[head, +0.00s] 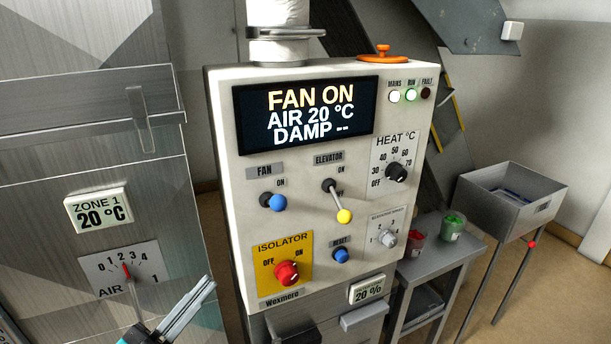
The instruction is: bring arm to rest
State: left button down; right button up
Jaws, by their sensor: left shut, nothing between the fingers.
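My left gripper (207,284) comes in at the bottom left of the head view. Its two slim grey fingers lie together, pointing up and right, with nothing held. It is in front of the metal cabinet, left of the control panel (226,110), and appears apart from it. The panel's screen (306,113) reads FAN ON, AIR 20 °C, DAMP --. The blue-knobbed fan lever (278,202), the yellow-knobbed elevator lever (344,216) and the red isolator knob (287,273) are on the panel. My right gripper is not in view.
The metal cabinet (75,140) at left carries a ZONE 1 display (98,211) and an air dial (121,271). A grey side table (440,262) with red and green containers stands right of the panel. Further right is a metal bin (515,195) on legs. Open floor shows at lower right.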

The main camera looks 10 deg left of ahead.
pick_arm(q)
jog(key=s+a+f+n+g+y+b, duration=0.1)
jog(key=a+f+n+g+y+b, duration=0.15)
jog(key=f, duration=1.05)
jog(key=s+a+f+n+g+y+b, duration=0.1)
jog(key=f+n+g+y, duration=0.2)
jog(key=f, duration=1)
jog(key=s+a+f+n+g+y+b, duration=0.1)
jog(key=a+f+n+y+b, duration=0.3)
jog(key=f, duration=0.8)
jog(key=s+d+f+g+y+b, duration=0.1)
jog(key=s+d+f+g, duration=0.15)
jog(key=s+f, duration=0.4)
jog(key=s+d+f+g+y, duration=0.1)
jog(key=s+d+f+g, duration=0.2)
jog(key=f, duration=0.7)
jog(key=s+d+f+n+g+b, duration=0.1)
jog(key=s+d+f+g, duration=0.1)
jog(key=s+f, duration=0.4)
jog(key=s+d+f+g+b, duration=0.2)
jog(key=s+f+g, duration=0.2)
jog(key=s, duration=0.9)
jog(key=shift+s+d+f+n+g, duration=0.15)
jog(key=shift+d+f+n+g, duration=0.25)
jog(key=shift+f, duration=0.55)
jog(key=c, duration=1.6)
grip_release()
jog(key=shift+h, duration=0.25)
